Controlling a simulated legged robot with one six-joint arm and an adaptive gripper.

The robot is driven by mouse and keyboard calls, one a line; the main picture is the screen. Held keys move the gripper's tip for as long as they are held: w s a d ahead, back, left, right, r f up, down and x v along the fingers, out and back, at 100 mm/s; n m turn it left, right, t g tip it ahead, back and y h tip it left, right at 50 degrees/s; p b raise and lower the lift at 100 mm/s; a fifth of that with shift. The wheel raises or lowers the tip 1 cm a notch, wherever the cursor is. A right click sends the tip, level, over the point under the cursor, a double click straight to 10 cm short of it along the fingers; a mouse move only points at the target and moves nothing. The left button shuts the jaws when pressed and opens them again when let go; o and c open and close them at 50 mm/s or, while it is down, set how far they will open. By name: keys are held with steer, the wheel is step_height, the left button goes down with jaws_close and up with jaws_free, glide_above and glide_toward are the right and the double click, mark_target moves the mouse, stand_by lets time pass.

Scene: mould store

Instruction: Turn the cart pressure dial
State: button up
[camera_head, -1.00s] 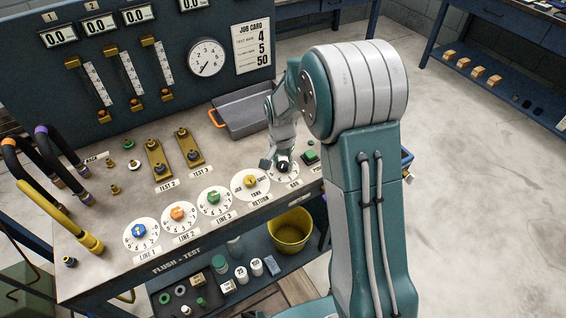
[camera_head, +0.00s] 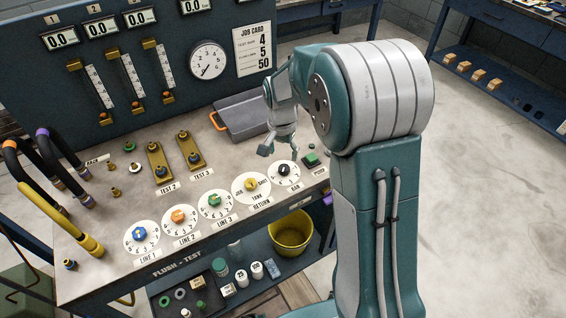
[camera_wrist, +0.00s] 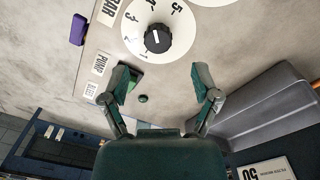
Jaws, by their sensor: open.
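The pressure dial is a black knob (camera_head: 284,170) with a white pointer line on a round white numbered plate, labelled BAR, at the right end of the cart's (camera_head: 150,250) row of dials.
A green pump button (camera_head: 311,158) sits just right of the dial. The yellow TANK/RETURN knob (camera_head: 251,184) is close on its left. A grey tray (camera_head: 245,118) lies behind my gripper. A yellow bucket (camera_head: 291,235) stands on the shelf below.

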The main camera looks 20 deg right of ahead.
mark_target(282, 167)
step_height(282, 167, up, 6)
steer(key=shift+a, duration=0.15)
stand_by(0.5)
steer(key=s+r+n+t, duration=0.3)
steer(key=s+r+n, duration=0.1)
steer(key=s, duration=0.8)
steer(key=s+r+n+t, duration=0.2)
steer(key=s+r, duration=0.5)
steer(key=s, duration=0.6)
steer(key=shift+s+d+n+t, duration=0.2)
steer(key=shift+n+t, duration=0.2)
steer(key=shift+n, duration=0.5)
steer(key=shift+w, duration=0.1)
